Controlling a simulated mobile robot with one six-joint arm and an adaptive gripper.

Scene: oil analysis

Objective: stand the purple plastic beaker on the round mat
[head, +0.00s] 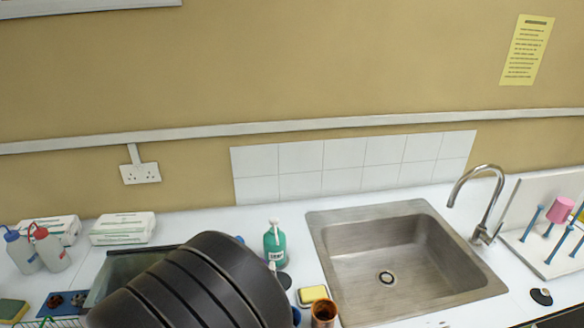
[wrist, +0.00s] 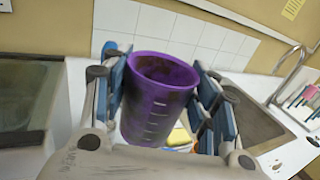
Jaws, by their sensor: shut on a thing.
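The purple plastic beaker (wrist: 158,100) is between the blue-padded fingers of my gripper (wrist: 163,88) in the wrist view. Its open mouth shows, and pale graduation marks run down its side. My gripper is shut on it, one finger on each side. In the head view my dark arm hides the beaker and most of the gripper.
A steel sink (head: 400,262) with a tap (head: 486,205) is on the right. A green pump bottle (head: 275,244), yellow sponge (head: 312,295) and copper-coloured cup (head: 324,313) stand left of it. A pegged rack (head: 530,246) with a pink beaker (head: 560,208) is far right. Wash bottles (head: 50,250) are far left.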

